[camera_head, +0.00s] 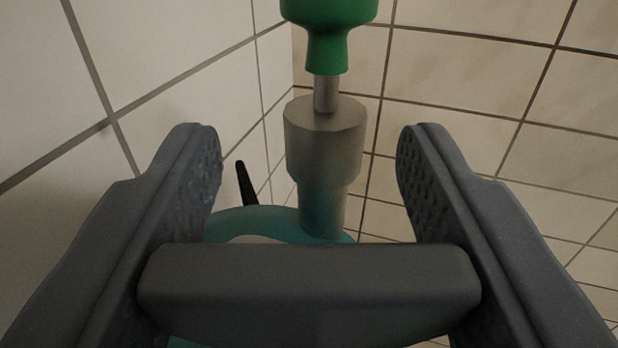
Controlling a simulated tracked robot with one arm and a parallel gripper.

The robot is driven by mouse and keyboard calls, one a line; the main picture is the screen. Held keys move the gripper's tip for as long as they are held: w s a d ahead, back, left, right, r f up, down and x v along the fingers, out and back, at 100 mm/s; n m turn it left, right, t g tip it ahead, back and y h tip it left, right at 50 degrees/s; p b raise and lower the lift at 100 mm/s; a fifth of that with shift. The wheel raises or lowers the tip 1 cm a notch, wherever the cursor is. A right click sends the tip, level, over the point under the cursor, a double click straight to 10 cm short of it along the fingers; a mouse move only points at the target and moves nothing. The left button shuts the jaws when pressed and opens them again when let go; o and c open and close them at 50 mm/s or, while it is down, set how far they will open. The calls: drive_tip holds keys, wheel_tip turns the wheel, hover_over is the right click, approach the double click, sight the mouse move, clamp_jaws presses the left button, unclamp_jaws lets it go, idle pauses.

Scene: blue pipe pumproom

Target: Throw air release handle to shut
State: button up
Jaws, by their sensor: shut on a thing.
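My gripper (309,150) fills the lower half of the view, with its two dark grey, ridged fingers wide apart. A smooth dark grey bar (310,290) lies across between them, low in the view and close to the camera.
A green part (327,30) sits on a thin stem above the grey fitting. Below is a teal rounded body (265,220), partly hidden by the bar. A thin black lever (245,183) stands beside the left finger. Tiled walls (180,70) meet in a corner behind.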

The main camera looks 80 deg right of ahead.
drive_tip(key=shift+a+r+m+g+p, duration=0.2)
drive_tip(key=shift+m+g+p, duration=0.7)
drive_tip(key=shift+p, duration=0.95)
drive_tip(key=shift+a+r+m+g+p, duration=0.15)
drive_tip(key=shift+m+g+p, duration=0.35)
drive_tip(key=shift+g+p, duration=1.1)
drive_tip(key=shift+p, duration=0.65)
drive_tip(key=shift+o, duration=0.2)
drive_tip(key=shift+s+f+m+g+y+p, duration=0.1)
drive_tip(key=shift+f+m+g+y+p, duration=0.2)
drive_tip(key=shift+m+g+p, duration=0.45)
drive_tip(key=shift+d, duration=0.1)
